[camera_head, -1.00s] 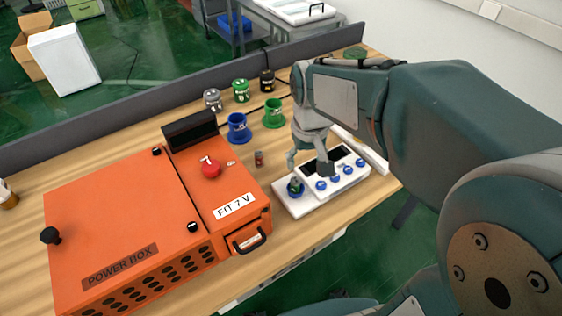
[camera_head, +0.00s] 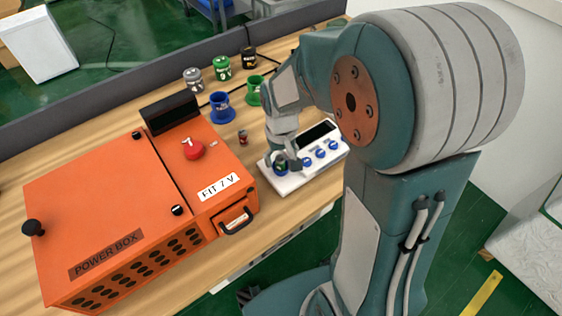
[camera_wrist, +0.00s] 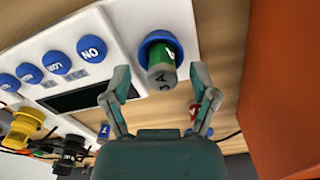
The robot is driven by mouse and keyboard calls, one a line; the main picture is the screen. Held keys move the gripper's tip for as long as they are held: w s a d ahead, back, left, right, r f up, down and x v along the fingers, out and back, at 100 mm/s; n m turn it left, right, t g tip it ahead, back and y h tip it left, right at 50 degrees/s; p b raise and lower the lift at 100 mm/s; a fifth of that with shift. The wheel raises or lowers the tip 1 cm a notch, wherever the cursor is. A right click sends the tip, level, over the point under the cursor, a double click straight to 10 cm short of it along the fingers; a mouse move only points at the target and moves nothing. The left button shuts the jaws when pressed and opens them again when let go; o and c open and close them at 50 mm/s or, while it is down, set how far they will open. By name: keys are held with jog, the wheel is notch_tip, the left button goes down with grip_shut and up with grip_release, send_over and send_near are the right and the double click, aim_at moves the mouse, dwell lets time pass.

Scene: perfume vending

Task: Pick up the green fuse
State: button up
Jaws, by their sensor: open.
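The green fuse (camera_wrist: 163,66), a short cylinder with a grey end cap and a white marking, stands in a blue round socket (camera_wrist: 157,40) at one end of the white panel device (camera_wrist: 120,18). My gripper (camera_wrist: 161,76) is open in the wrist view, with one finger on each side of the fuse and gaps between them. In the head view my gripper (camera_head: 290,160) reaches down over the near-left end of the device, and mostly hides the fuse there.
The orange power box (camera_head: 105,215) stands left of the device, close by. A small red fuse-like piece (camera_head: 242,137) stands on the table between them. Blue (camera_head: 219,108) and green (camera_head: 254,90) spool-like holders stand behind. A grey partition (camera_head: 100,107) runs along the back.

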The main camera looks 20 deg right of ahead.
jog(key=shift+a+f, duration=0.2)
jog(key=shift+f, duration=0.2)
jog(key=shift+d, duration=0.1)
grip_shut()
jog(key=shift+r, duration=0.1)
